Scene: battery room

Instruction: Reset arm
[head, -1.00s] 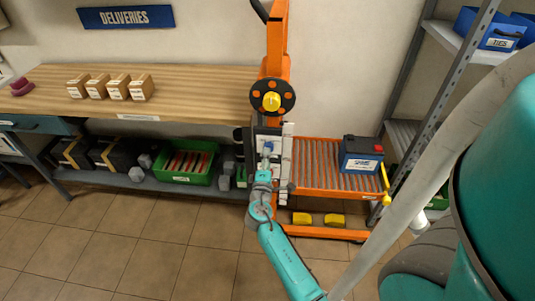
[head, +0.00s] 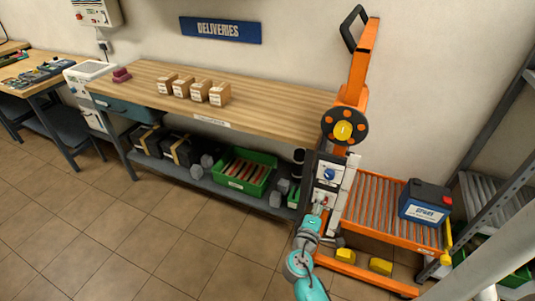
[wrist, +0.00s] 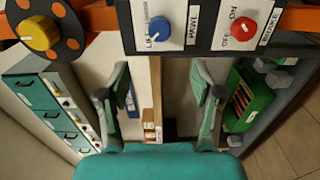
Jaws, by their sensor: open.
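My teal arm rises from the bottom of the head view. My gripper (head: 322,200) is in front of the control panel (head: 329,172) on the orange lift. In the wrist view my gripper (wrist: 160,98) has its two fingers spread wide, with nothing between them. The panel's blue knob (wrist: 158,28) and red knob (wrist: 243,28) are beyond the fingertips, apart from them. The lift's yellow-centred handwheel (wrist: 38,33) is at the upper left of that view.
A roller bed (head: 367,207) carries a dark blue battery (head: 424,203) on the right. A wooden bench (head: 265,100) holds several small boxes. A green crate (head: 245,172) sits on its lower shelf. Metal shelving (head: 497,140) stands at the right. Floor at the left is open.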

